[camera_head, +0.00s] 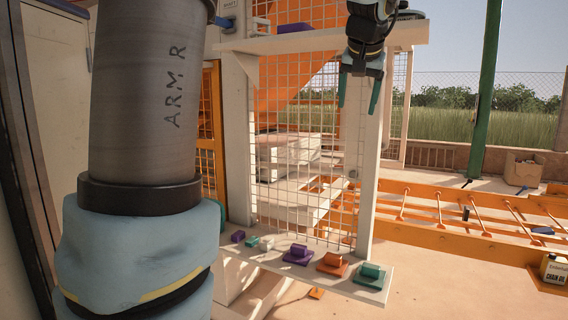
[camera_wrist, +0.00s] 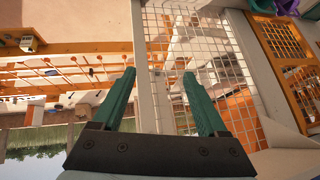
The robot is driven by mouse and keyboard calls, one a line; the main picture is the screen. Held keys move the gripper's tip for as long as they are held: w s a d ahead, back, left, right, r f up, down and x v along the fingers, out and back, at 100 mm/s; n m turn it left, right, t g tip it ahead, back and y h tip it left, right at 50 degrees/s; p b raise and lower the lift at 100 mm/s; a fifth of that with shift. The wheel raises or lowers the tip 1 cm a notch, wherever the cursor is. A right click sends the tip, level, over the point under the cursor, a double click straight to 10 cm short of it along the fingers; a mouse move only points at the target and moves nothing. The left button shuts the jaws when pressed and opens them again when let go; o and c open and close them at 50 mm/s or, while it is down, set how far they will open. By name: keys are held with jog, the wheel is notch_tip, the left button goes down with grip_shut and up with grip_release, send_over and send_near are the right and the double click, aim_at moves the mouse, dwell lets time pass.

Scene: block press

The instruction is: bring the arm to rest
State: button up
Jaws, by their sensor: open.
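My gripper (camera_head: 359,92) hangs in the upper middle of the head view, in front of the wire mesh panel (camera_head: 300,150) and its white post. Its two green fingers are apart and nothing is between them. In the wrist view the open fingers (camera_wrist: 158,98) frame the mesh and a white post, with no object held. My grey arm link fills the left of the head view.
A white ledge (camera_head: 325,277) below the mesh carries several small purple, green, white and orange pieces. An upper white shelf (camera_head: 310,42) holds a purple piece (camera_head: 294,28).

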jog(key=a+f+g, duration=0.2)
jog(key=a+f, duration=0.5)
jog(key=f, duration=0.5)
jog(key=s+a+f+n+g, duration=0.2)
jog(key=s+a+f, duration=0.6)
jog(key=f, duration=0.2)
jog(key=s+a+f+n+g, duration=0.2)
jog(key=s+a+f, duration=0.6)
jog(key=f, duration=0.3)
jog(key=shift+s+a+f+y, duration=0.2)
jog(key=shift+s+a+y, duration=0.1)
jog(key=shift+y, duration=0.1)
